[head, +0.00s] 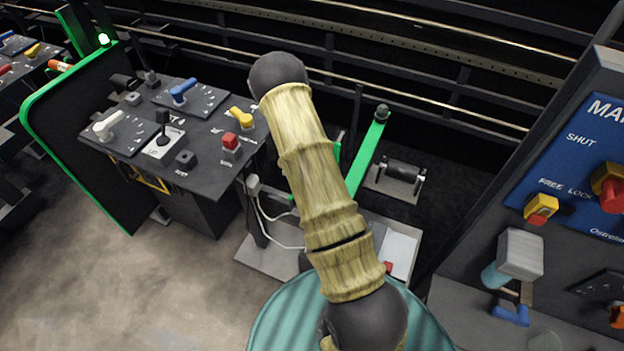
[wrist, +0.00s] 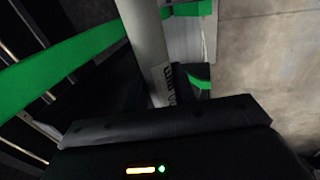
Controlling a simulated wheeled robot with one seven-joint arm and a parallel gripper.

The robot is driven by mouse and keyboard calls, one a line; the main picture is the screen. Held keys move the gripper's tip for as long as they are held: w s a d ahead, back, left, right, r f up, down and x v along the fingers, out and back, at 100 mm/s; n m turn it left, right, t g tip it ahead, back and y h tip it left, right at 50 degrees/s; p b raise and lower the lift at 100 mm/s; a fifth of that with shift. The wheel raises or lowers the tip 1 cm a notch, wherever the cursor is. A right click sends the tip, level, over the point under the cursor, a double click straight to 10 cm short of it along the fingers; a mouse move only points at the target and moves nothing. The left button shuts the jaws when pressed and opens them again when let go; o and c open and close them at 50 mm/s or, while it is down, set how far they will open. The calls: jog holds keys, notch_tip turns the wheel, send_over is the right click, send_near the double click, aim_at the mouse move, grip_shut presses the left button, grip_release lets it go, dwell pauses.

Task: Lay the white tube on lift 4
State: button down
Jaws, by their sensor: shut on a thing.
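The white tube (wrist: 145,40) shows as a long pale grey-white shaft in the wrist view. It runs from the top edge down to my gripper (wrist: 168,92), which is shut on it. The tube's far end lies outside the picture. In the head view my own arm covers the middle, and neither gripper nor tube can be made out. A green bar (head: 368,151) stands just right of my arm, beside a dark roller in a grey cradle (head: 400,180). No number is readable, so I cannot tell which part is lift 4.
A control desk (head: 180,130) with coloured levers stands at the left. A blue panel (head: 585,170) with red and yellow knobs is at the right. Dark rails (head: 430,55) cross the back. A green bar (wrist: 60,60) passes left of the tube in the wrist view.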

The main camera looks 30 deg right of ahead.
jog(key=shift+f+b, duration=2.95)
jog(key=shift+f, duration=1.25)
jog(key=c, duration=1.1)
grip_release()
jog(key=shift+o, duration=0.2)
jog(key=shift+r, duration=0.1)
jog(key=b+v, duration=0.1)
jog(key=v, duration=1.6)
jog(key=shift+s+a, duration=0.1)
jog(key=shift+s, duration=0.05)
jog(key=shift+r, duration=0.15)
